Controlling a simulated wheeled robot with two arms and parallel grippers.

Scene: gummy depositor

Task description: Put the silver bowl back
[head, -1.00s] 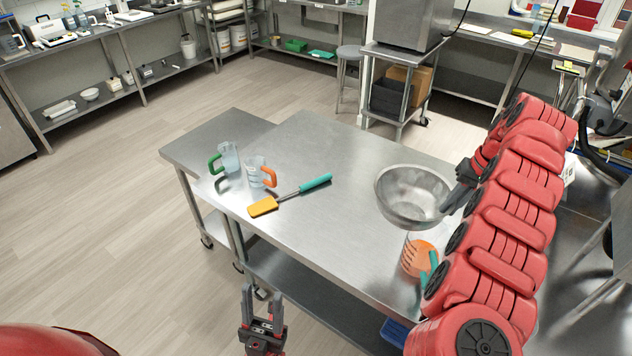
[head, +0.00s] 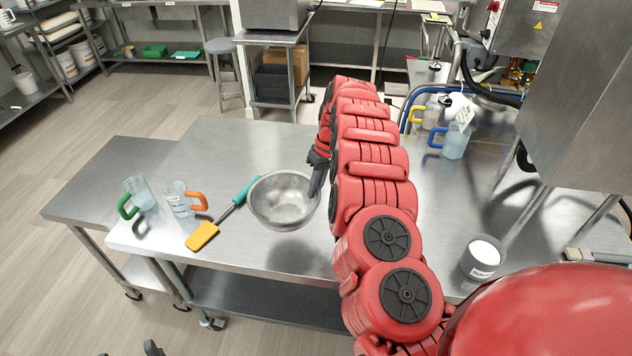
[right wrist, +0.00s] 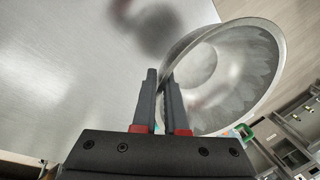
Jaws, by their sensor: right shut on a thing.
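The silver bowl (head: 275,204) is in the head view, over the near part of the steel table (head: 240,150). My right gripper (head: 317,180) is shut on its right rim. The bowl looks roughly level and lifted, with a dark shadow on the table below it. In the right wrist view the two fingers (right wrist: 163,85) pinch the rim of the bowl (right wrist: 235,75). My left gripper (head: 128,350) shows only its fingertips at the bottom edge, set apart.
Left of the bowl are a teal-handled spatula (head: 205,235), an orange-handled jug (head: 178,198) and a green-handled jug (head: 140,194). Right of my arm stand a blue-handled jug (head: 455,142), a yellow-handled jug (head: 432,113) and a labelled white-filled container (head: 482,258).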

